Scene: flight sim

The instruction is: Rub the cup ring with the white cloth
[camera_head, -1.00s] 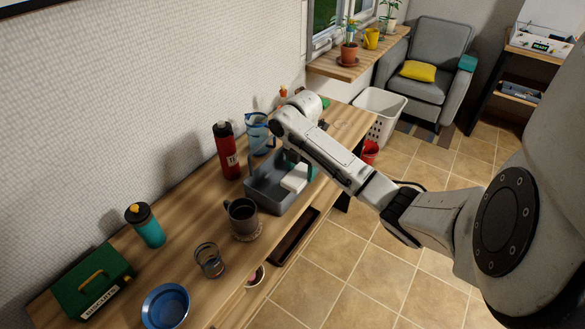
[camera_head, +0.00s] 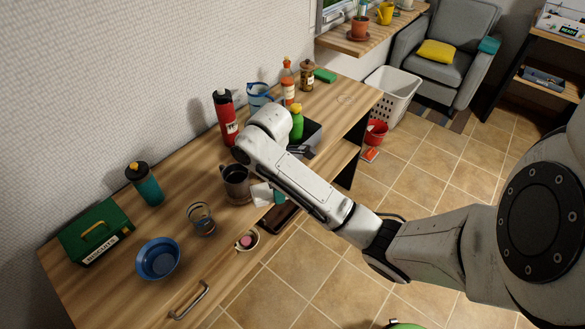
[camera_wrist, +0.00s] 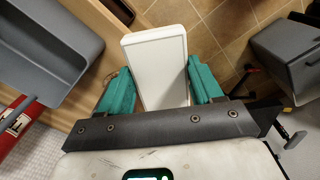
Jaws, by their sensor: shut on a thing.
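The white cloth (camera_head: 261,193) looks like a flat, round-cornered white slab. My gripper (camera_wrist: 158,76) is shut on it, with a teal finger on either side in the wrist view, where the cloth (camera_wrist: 158,45) sticks out past the fingertips. In the head view my gripper is just right of the dark mug, near the worktop's front edge; my arm hides most of it. The cup ring (camera_head: 346,99) is a faint round mark on the bare wood at the worktop's far right end, well away from my gripper.
A grey tray (camera_head: 314,136), partly hidden by my arm, stands between my gripper and the ring. The dark mug (camera_head: 236,183) is close by. Wood around the ring is clear.

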